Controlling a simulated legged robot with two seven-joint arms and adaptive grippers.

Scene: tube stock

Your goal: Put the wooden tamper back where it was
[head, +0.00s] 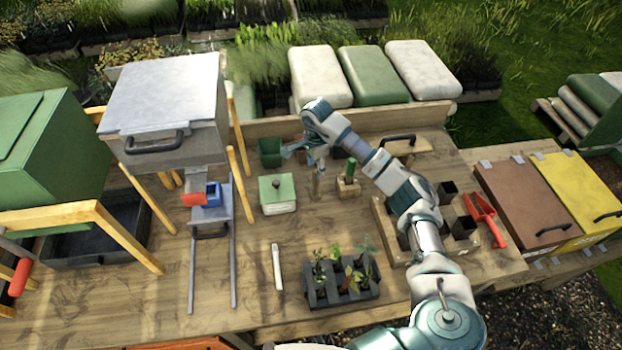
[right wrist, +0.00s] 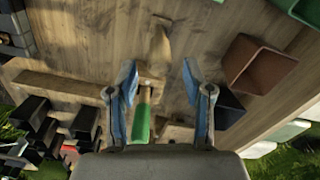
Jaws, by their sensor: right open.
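A small brown wooden piece that looks like the wooden tamper (head: 314,184) stands on the bench just below my right gripper (head: 304,155). In the right wrist view a tan wooden piece, likely the same tamper (right wrist: 158,48), shows beyond the fingertips. My right gripper also shows there (right wrist: 160,78), its two blue fingers wide apart with nothing held. A wooden block (head: 348,187) with a green-handled tool (head: 350,167) stands just to the right; the green handle (right wrist: 143,122) shows between the fingers in the wrist view. My left gripper is not in view.
A green pot (head: 270,153) and a green lidded box (head: 277,194) stand to the left. A seedling tray (head: 340,292) and a pale stick (head: 277,267) lie nearer.

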